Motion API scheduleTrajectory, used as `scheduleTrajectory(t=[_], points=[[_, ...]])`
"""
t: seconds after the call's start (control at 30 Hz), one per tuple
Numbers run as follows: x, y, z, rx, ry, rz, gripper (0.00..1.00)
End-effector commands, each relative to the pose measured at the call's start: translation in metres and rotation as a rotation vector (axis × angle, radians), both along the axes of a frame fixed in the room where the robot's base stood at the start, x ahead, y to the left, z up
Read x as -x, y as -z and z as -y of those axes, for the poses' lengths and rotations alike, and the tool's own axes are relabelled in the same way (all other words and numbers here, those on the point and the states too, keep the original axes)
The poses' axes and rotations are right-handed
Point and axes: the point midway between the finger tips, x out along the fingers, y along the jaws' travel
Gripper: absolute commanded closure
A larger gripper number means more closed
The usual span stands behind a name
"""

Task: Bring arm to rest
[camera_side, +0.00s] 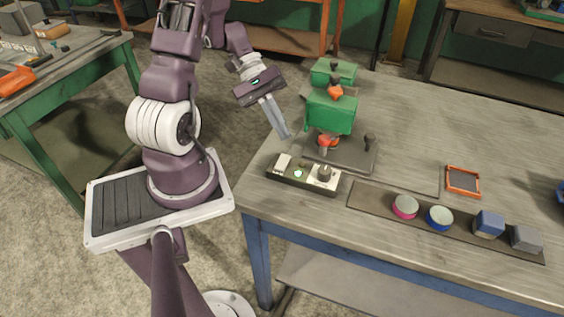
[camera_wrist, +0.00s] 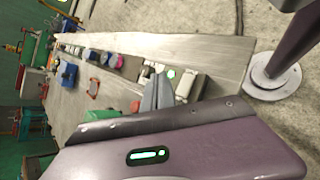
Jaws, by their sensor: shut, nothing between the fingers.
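My gripper (camera_side: 286,134) hangs just off the left edge of the wooden workbench (camera_side: 430,120), beside the green machine. Its two grey fingers point down and to the right, and they are shut with nothing between them. In the wrist view my gripper (camera_wrist: 157,92) shows its fingers together, in front of the bench's control box (camera_wrist: 190,84). I cannot tell whether the fingertips touch anything, but nothing is held. My arm is raised and bent above its base at the left.
A green machine (camera_side: 331,112) with orange parts stands right of my gripper. A control box (camera_side: 303,175) with a lit green button sits at the bench's near corner. A strip (camera_side: 470,228) holds pink, blue and grey pieces. An orange-framed tray (camera_side: 463,181) lies behind it.

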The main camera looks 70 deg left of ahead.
Motion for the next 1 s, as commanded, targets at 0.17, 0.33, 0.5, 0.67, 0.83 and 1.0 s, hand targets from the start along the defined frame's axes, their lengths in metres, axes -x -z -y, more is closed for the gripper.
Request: scheduleTrajectory(t=[0.17,0.33,0.5,0.67,0.83,1.0], points=[[0.000,0.000,0.000,-0.001,0.001,0.000,1.00],[-0.005,-0.038,0.028,-0.117,0.184,0.058,1.00],[0.018,-0.105,0.089,-0.455,0.576,0.216,1.00],[0.054,-0.147,0.119,-0.815,0.820,0.443,1.00],[0.075,-0.172,0.126,-1.068,0.895,0.660,1.00],[0.081,-0.179,0.126,-1.134,0.899,0.724,1.00]])
